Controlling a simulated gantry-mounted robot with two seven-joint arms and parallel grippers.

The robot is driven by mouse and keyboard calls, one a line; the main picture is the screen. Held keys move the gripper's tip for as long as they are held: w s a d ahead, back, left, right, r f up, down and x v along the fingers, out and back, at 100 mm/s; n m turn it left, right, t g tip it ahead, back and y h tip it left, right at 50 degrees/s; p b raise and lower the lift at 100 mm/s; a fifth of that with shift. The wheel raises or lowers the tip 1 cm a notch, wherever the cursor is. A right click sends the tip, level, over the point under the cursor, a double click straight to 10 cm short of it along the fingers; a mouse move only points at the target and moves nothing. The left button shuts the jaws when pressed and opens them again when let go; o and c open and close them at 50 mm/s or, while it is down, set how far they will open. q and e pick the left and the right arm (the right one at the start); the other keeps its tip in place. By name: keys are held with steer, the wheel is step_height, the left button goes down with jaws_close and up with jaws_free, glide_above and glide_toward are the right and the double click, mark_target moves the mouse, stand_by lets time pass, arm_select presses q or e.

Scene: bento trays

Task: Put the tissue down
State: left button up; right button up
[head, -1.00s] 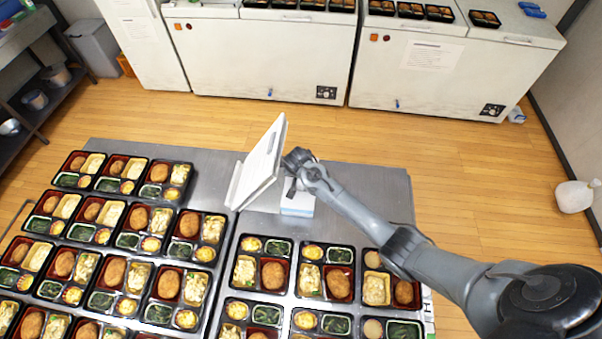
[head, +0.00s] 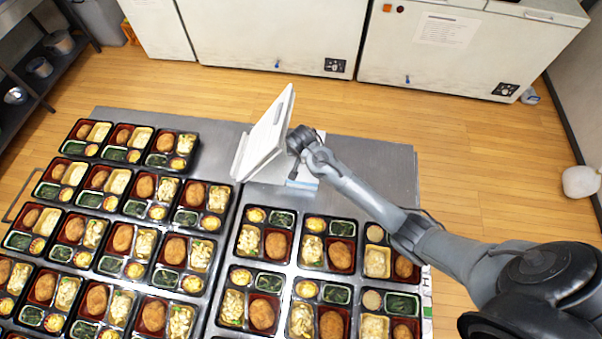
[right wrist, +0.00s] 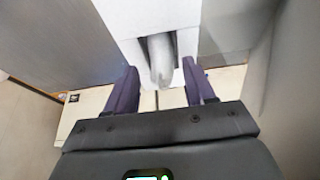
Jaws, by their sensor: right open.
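A white box with a blue edge (head: 304,181), seemingly the tissue box, stands on the far part of the metal table, partly hidden behind my right gripper. In the right wrist view, a white surface (right wrist: 125,20) has a dark slot. A pale tissue (right wrist: 160,60) sticks out of the slot. My right gripper (head: 303,140) is over the box; in the right wrist view its two dark fingers (right wrist: 160,72) are apart, one on each side of the tissue. I cannot tell whether they touch it. My left gripper is not in view.
A white tilted panel stand (head: 264,140) is just left of my right gripper. Several filled bento trays (head: 190,205) cover the near and left parts of the metal table (head: 375,165). The table's far right is bare. White freezers (head: 270,35) stand beyond the floor.

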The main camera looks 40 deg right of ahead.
steer(key=s+a+n+y, duration=0.1)
steer(key=s+a+n, duration=0.2)
steer(key=s+a, duration=0.4)
steer(key=s+a+n+y, duration=0.25)
steer(key=s+a, duration=0.25)
steer(key=s, duration=0.5)
steer(key=s+r+n, duration=0.6)
steer(key=s+r, duration=0.1)
steer(key=s, duration=0.4)
steer(key=shift+s+d+b, duration=0.15)
steer(key=shift+d+b, duration=0.05)
steer(key=shift+b, duration=0.15)
step_height(320, 180, up, 13)
steer(key=p, duration=1.3)
steer(key=shift+f, duration=0.1)
